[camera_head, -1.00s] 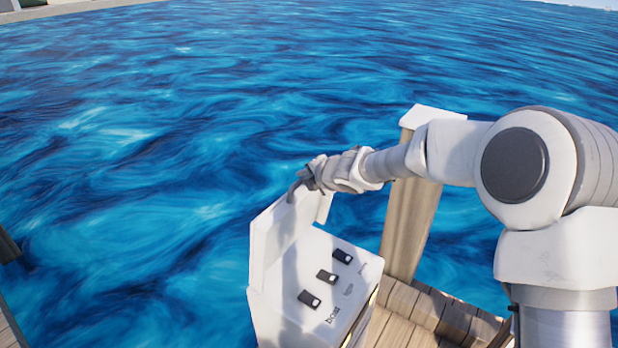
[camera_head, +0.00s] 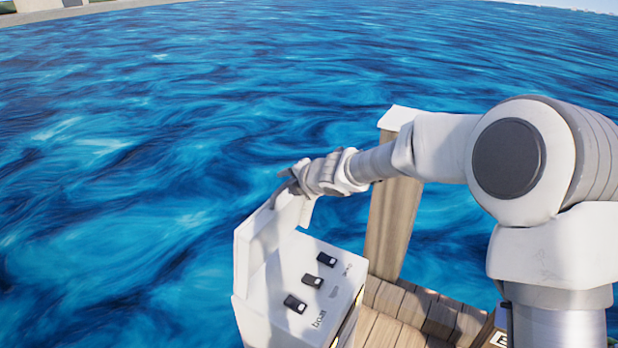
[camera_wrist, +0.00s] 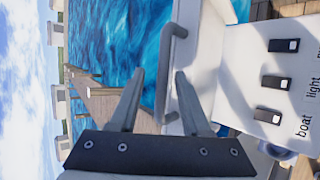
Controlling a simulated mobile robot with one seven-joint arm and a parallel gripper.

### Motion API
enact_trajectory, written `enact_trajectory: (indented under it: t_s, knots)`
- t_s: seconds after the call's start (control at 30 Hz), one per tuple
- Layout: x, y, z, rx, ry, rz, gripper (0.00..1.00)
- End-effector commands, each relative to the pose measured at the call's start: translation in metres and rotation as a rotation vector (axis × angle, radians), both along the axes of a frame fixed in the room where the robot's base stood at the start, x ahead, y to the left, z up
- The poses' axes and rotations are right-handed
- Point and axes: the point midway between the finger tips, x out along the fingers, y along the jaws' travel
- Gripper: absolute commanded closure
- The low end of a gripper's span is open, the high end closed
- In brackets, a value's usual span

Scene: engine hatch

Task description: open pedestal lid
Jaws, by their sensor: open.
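The white pedestal (camera_head: 265,325) stands at the bottom centre of the head view. Its lid (camera_head: 256,248) is raised and stands steeply at the left edge of the switch panel (camera_head: 318,288). My gripper (camera_head: 286,186) is at the lid's upper edge. In the wrist view my gripper (camera_wrist: 158,76) is open, with its two fingers spread. The grey lid handle (camera_wrist: 172,70) shows between the fingers, nearer the right one; whether they touch is unclear. The panel also shows in the wrist view (camera_wrist: 290,65).
The panel carries several black switches (camera_head: 312,281) with labels. A wooden post (camera_head: 392,225) with a white cap stands behind my arm. Wooden deck planks (camera_head: 415,310) lie to the right of the pedestal. Open water (camera_head: 130,180) surrounds the left and back.

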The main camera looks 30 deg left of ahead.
Motion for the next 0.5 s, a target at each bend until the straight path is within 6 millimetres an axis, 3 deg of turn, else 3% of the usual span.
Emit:
enact_trajectory:
  t_s: [0.5]
  knots:
    - [-0.047, -0.078, 0.067, 0.003, -0.005, -0.002, 0.53]
